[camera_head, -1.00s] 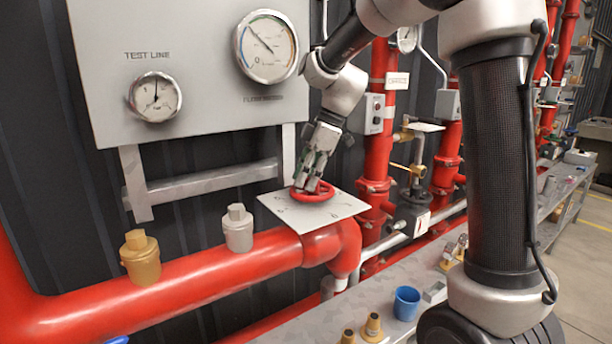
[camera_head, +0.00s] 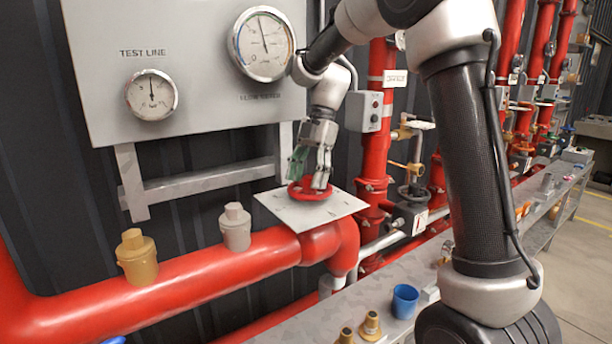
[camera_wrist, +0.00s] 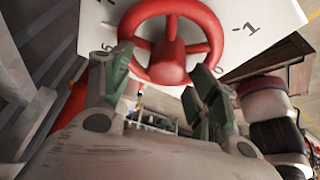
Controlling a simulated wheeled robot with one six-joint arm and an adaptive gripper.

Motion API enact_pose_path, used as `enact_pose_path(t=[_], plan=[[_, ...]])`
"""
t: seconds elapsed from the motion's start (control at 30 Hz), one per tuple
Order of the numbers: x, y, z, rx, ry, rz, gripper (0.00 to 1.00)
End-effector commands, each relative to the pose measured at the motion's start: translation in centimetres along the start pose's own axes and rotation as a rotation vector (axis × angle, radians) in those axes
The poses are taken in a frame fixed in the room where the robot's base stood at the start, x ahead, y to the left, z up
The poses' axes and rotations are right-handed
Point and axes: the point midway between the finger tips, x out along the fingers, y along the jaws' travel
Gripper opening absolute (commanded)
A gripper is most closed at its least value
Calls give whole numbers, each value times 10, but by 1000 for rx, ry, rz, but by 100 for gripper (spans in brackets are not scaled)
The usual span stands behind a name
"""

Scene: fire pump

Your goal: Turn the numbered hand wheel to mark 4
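The red hand wheel (camera_head: 312,190) lies flat above a pale square plate (camera_head: 345,204) on the red pipe. In the wrist view the wheel (camera_wrist: 172,62) shows its rim, spokes and round hub. A "1" is readable on the plate (camera_wrist: 262,22) at the right, and a partly hidden mark shows at the left. I cannot see a 4 or tell which mark the wheel is set to. My gripper (camera_head: 311,178) points down at the wheel. In the wrist view its fingers (camera_wrist: 160,75) are spread apart at the near side of the rim, with the hub showing between them.
A panel behind carries a TEST LINE gauge (camera_head: 152,95) and a larger gauge (camera_head: 263,43). Brass (camera_head: 137,257) and grey (camera_head: 235,227) fittings stand on the red pipe to the left. A blue cup (camera_head: 404,301) and brass parts are on the bench below. More red pipes rise at the right.

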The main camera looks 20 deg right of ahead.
Motion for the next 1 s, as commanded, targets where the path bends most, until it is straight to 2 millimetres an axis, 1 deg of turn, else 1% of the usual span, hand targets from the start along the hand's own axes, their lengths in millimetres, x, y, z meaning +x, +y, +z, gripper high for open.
enact_pose_path(t=[0.23, 0.3, 0.8, 1.0], plan=[[0, 0, -2, 0, 3, -1, 61], [-3, 0, -3, 0, 2, 1, 61], [-53, 0, -24, 1, 3, 0, 61], [-65, 0, -29, 0, 4, -1, 61]])
